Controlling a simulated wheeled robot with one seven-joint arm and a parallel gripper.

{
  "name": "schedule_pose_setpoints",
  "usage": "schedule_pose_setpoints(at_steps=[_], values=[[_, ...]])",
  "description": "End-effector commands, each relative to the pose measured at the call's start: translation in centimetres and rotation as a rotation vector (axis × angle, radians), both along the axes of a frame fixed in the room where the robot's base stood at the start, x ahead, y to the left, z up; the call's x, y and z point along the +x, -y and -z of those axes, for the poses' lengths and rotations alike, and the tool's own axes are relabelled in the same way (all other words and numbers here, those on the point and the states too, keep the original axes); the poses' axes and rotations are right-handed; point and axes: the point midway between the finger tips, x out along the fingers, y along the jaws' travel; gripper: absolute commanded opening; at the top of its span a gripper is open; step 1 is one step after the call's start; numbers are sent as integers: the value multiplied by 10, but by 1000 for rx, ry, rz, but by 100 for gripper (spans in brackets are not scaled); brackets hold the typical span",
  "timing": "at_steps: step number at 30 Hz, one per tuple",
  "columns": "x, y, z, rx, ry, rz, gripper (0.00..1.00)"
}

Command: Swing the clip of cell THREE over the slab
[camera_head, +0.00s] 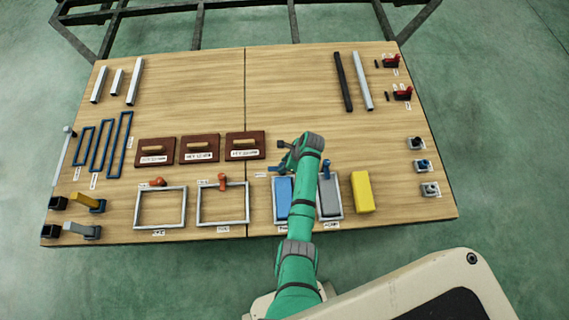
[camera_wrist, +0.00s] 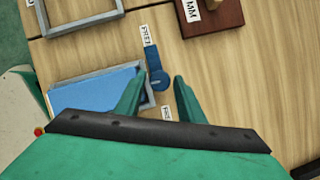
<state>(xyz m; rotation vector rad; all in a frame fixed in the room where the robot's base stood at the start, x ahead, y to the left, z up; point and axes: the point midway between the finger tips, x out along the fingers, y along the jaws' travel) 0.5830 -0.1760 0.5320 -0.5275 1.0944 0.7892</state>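The third framed cell from the left (camera_head: 273,213), taken as cell THREE, holds a blue slab (camera_head: 283,198). The slab also shows in the wrist view (camera_wrist: 95,92), inside its grey frame (camera_wrist: 148,98). A blue clip (camera_wrist: 156,72) stands at the frame's corner. It points away from the slab and does not lie over it. My gripper (camera_wrist: 158,78) is open, with one finger on each side of the clip; I cannot tell whether either touches it. In the head view my gripper (camera_head: 287,158) hangs above the frame's far edge, and my arm hides part of the cell.
The cell to the right holds a grey slab (camera_head: 329,198) with a blue clip (camera_head: 325,168). A yellow block (camera_head: 362,192) lies beside it. Two empty frames (camera_head: 160,207) with orange clips are at left. Brown boards with handles (camera_head: 245,146) lie behind. The table's back middle is clear.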

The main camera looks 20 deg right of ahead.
Motion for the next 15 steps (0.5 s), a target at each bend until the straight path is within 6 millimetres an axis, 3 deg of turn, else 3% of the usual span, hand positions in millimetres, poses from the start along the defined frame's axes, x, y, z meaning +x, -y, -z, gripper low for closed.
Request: schedule_pose_setpoints(at_steps=[1,3,4,15], values=[[0,0,0,0,0,0,22],[0,0,0,0,0,0,5],[0,0,0,0,0,0,4],[1,1,-1,0,0,-53,4]])
